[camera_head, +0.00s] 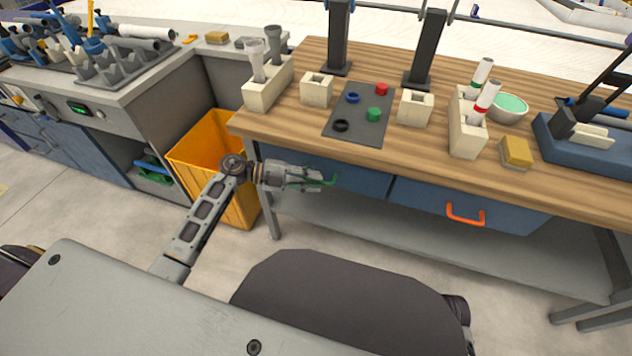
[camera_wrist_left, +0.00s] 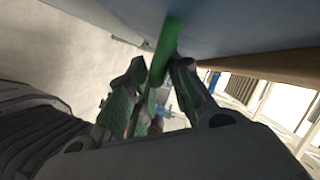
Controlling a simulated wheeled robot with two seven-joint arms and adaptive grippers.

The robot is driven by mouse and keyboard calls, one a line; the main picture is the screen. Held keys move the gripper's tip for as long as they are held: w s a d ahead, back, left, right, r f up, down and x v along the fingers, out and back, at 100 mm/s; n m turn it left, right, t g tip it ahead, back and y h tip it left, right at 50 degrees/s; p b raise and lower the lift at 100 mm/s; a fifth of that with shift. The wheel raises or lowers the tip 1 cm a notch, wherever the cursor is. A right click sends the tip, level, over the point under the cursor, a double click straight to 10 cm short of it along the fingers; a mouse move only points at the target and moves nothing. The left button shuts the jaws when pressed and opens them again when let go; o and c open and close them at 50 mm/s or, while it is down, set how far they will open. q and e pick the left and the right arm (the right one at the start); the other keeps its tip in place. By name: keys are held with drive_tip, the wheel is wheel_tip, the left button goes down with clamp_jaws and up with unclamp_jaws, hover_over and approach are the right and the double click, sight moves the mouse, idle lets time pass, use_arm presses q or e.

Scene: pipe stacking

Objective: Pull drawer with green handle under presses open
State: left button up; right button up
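The green handle (camera_head: 331,181) is on the blue drawer (camera_head: 352,178) under the wooden workbench, below the presses. The drawer front looks level with the neighbouring drawer, so it appears closed. My left gripper (camera_head: 318,181) reaches in from the left at the handle. In the left wrist view, the green handle (camera_wrist_left: 166,48) passes between the fingers of my left gripper (camera_wrist_left: 158,72), which are drawn in close around it. The fingers partly hide the handle. Two dark press columns (camera_head: 338,38) stand on the bench above. My right gripper is in neither view.
A second blue drawer (camera_head: 420,196) with an orange handle (camera_head: 465,216) is to the right. A yellow bin (camera_head: 238,200) stands behind my left forearm. The wooden bench edge (camera_head: 300,146) is just above the gripper. Floor is open in front of the drawers.

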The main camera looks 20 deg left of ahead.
use_arm(q)
drive_tip(key=shift+w+d+f, duration=0.15)
drive_tip(key=shift+w+d, duration=0.05)
drive_tip(key=shift+d, duration=0.5)
drive_tip(key=shift+c, duration=0.4)
clamp_jaws()
